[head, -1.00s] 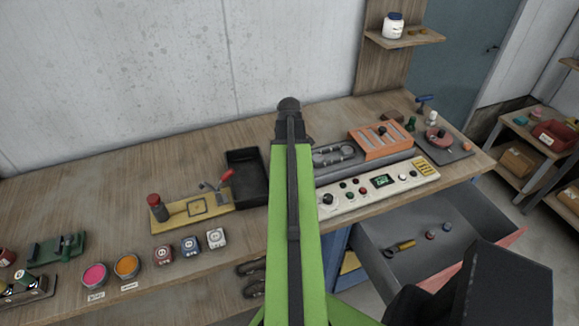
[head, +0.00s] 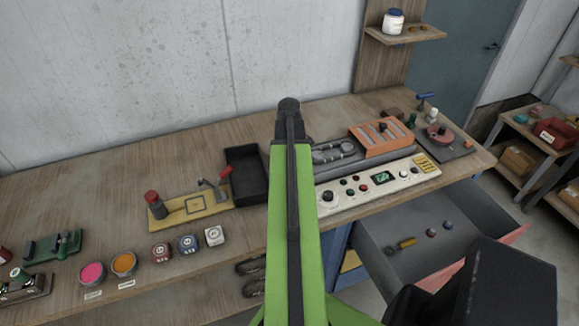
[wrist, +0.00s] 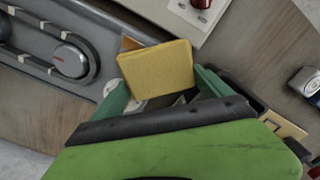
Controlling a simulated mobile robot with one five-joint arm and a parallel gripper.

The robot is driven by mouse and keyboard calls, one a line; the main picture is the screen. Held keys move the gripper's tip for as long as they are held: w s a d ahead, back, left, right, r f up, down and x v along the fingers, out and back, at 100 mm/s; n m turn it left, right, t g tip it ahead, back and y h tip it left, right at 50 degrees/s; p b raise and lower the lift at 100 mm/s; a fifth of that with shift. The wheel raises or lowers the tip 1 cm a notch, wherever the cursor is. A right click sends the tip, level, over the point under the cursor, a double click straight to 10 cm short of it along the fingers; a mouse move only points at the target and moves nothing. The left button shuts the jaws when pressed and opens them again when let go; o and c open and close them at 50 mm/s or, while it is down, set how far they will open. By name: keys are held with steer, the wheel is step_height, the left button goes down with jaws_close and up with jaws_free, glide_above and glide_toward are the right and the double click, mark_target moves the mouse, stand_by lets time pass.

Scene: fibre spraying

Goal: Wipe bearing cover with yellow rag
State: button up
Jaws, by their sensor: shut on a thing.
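The yellow rag (wrist: 156,68) shows in the wrist view as a folded, block-like pad. My gripper (wrist: 160,92) has its green fingers on either side of the rag and is shut on it. A round grey disc (wrist: 70,60) with small red marking sits in a grey looped track at the left of the wrist view; it may be the bearing cover, but I cannot tell for sure. The rag is to the right of this disc and apart from it in the picture. In the head view my arm hides the gripper and rag.
A white control panel (head: 352,191) stands by the bench front, with an orange rack (head: 381,139) behind it. A black tray (head: 246,176) and a yellow plate (head: 190,208) lie left of my arm. An open drawer (head: 470,212) juts out at the right. The left rear bench is clear.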

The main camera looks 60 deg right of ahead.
steer(key=shift+f, duration=0.2)
steer(key=shift+s+d+r, duration=0.1)
steer(key=shift+s+d, duration=0.3)
steer(key=shift+d, duration=0.2)
steer(key=shift+s+d+r, duration=0.1)
steer(key=shift+s+d, duration=0.3)
steer(key=shift+d, duration=0.15)
steer(key=shift+s+d, duration=0.1)
steer(key=shift+d, duration=0.1)
